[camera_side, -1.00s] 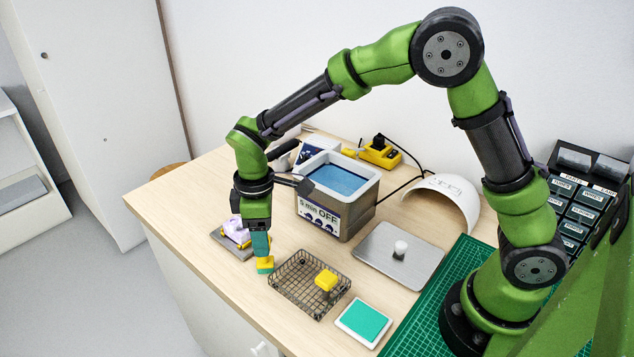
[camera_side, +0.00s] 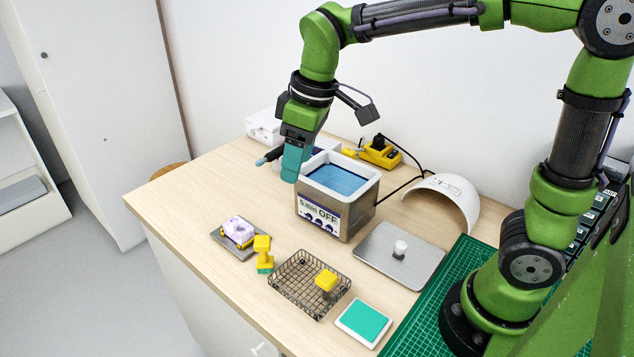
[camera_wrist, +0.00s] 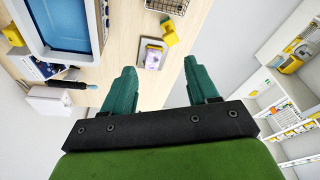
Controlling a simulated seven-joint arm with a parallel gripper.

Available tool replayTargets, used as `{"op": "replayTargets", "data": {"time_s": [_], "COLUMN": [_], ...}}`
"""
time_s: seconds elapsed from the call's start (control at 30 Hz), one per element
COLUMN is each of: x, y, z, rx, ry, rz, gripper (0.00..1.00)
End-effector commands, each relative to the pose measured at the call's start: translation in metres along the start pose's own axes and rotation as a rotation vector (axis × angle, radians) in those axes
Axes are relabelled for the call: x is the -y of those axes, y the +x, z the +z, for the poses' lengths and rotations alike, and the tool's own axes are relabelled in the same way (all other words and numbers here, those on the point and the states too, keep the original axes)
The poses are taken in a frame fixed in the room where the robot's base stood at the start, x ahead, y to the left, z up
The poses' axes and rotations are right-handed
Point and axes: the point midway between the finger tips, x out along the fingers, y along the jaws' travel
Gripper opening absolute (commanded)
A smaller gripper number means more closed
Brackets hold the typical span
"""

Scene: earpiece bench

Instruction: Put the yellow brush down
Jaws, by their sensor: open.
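My gripper (camera_side: 289,180) is raised above the table, beside the left wall of the water bath, well apart from the brush. In the wrist view my gripper's teal fingers (camera_wrist: 163,72) are spread wide with nothing between them.
A grey tray (camera_side: 222,246) carries a lilac piece (camera_side: 238,228). A metal lid (camera_side: 372,250), a white dome (camera_side: 452,200) and a teal pad (camera_side: 365,320) lie to the right.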

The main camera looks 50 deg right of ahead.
Motion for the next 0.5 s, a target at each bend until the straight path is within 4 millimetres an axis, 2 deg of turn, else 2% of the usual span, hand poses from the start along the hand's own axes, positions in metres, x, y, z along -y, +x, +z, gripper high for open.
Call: {"op": "replayTargets", "data": {"time_s": [0.03, 0.1, 0.3, 0.4, 0.5], "x": [-0.005, -0.007, -0.010, -0.010, -0.009], "y": [-0.015, -0.026, -0.038, -0.036, -0.034], "z": [0.020, 0.043, 0.102, 0.120, 0.130], "rx": [-0.061, -0.138, -0.333, -0.399, -0.438], "ry": [0.093, 0.220, 0.542, 0.651, 0.715], "rz": [0.002, -0.002, -0.025, -0.038, -0.049], "gripper": [0.59, 0.59, 0.59, 0.59, 0.59]}}
